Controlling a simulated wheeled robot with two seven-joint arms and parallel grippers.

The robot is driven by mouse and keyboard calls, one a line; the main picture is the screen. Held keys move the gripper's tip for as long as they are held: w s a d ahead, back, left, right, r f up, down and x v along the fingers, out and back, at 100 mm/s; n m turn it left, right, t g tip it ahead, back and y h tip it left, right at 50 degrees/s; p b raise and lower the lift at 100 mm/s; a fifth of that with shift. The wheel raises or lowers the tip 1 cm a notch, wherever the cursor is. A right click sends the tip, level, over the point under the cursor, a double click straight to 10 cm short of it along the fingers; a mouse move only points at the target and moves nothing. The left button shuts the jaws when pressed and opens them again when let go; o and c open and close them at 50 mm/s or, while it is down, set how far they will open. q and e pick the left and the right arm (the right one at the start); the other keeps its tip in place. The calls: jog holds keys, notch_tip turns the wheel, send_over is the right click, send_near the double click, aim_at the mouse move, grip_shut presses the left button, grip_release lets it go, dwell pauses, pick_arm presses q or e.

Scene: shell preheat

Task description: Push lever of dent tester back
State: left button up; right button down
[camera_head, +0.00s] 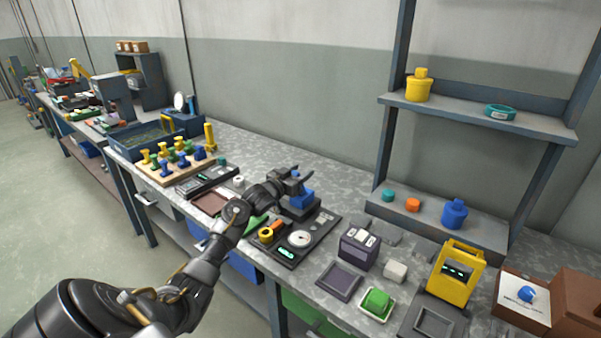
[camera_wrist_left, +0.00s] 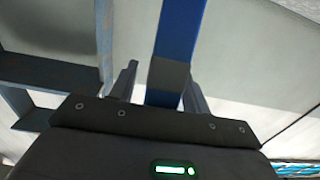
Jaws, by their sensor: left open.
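The dent tester's dark base plate (camera_head: 318,228) lies on the bench with a round white dial (camera_head: 300,239) and a green-lit display. A blue part (camera_head: 302,199), which seems to belong to the tester, stands at its far end. My left gripper (camera_head: 297,177) is at this blue part, its fingers pointing toward the back wall. In the left wrist view a blue bar (camera_wrist_left: 184,30) with a grey section (camera_wrist_left: 168,82) lies between the spread fingers (camera_wrist_left: 160,70). The gripper is open; I cannot tell if a finger touches the bar. My right gripper is out of view.
To the right stand a dark purple box (camera_head: 357,248), a green block (camera_head: 377,302) and a yellow device (camera_head: 454,272). A shelf (camera_head: 480,112) rises behind. To the left is a wooden rack (camera_head: 172,170) of coloured pegs. The bench is crowded.

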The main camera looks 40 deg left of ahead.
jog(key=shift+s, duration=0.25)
